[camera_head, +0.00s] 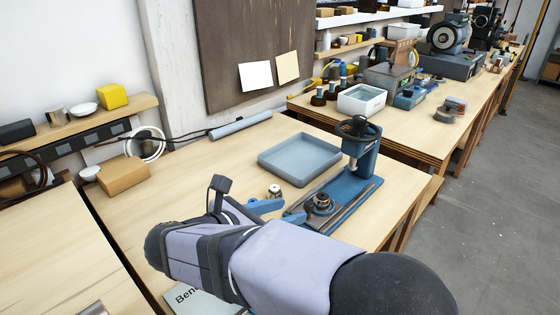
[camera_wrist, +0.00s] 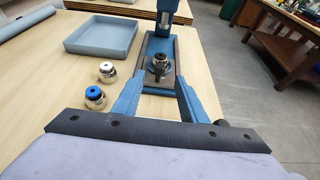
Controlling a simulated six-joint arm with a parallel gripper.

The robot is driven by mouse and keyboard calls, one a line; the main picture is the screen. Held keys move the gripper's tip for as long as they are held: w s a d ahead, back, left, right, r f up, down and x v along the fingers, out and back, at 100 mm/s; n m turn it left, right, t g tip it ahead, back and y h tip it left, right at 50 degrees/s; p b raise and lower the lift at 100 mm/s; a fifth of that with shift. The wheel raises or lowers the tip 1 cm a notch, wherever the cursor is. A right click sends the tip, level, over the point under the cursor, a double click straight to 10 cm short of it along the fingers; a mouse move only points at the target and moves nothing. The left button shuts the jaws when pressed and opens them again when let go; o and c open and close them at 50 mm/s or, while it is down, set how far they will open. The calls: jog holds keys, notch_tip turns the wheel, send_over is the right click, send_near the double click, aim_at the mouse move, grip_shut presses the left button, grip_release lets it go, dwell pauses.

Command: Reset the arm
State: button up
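My gripper (camera_wrist: 159,76) is open, with its two blue fingers spread apart and no held object visible. In the wrist view it points toward a dark round fixture with a metal top (camera_wrist: 158,64), which shows between and beyond the fingertips. I cannot tell the exact gap. The fixture sits on the base of a blue press (camera_head: 363,150). In the head view my gripper (camera_head: 285,208) is low over the bench, left of the fixture (camera_head: 322,202), and my arm hides part of the bench.
A cardboard box (camera_head: 122,175) sits at the bench's left. The bench's left middle is clear.

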jog(key=w+d+m+g+b, duration=0.1)
jog(key=d+m, duration=0.2)
jog(key=w+d+f+m+b, duration=0.1)
jog(key=d+m, duration=0.2)
jog(key=w+d+m+g+h+b, duration=0.1)
jog(key=d+m, duration=0.2)
jog(key=shift+w+d+f+g, duration=0.15)
jog(key=shift+w+d+g, duration=0.15)
jog(key=shift+w+d, duration=0.05)
jog(key=d+m, duration=0.2)
jog(key=d+f+m+g, duration=0.1)
jog(key=d+m, duration=0.1)
jog(key=d, duration=0.1)
jog(key=d+m+g, duration=0.1)
jog(key=d+m, duration=0.1)
jog(key=d, duration=0.1)
jog(key=shift+d+f+m+b, duration=0.1)
jog(key=shift+f+m+b, duration=0.1)
jog(key=shift+m+b, duration=0.2)
jog(key=s+d+f+m+g+y+p, duration=0.1)
jog(key=s+d+m+g+y, duration=0.15)
jog(key=d+m, duration=0.75)
jog(key=s+a+m+g+y+p, duration=0.1)
jog(key=s+a+g+y+p, duration=0.1)
jog(key=s+a+y+p, duration=0.6)
jog(key=s+a+p, duration=0.7)
jog(key=s+p, duration=0.3)
jog(key=p, duration=0.2)
jog(key=shift+s+f, duration=0.2)
jog(key=shift+f, duration=0.2)
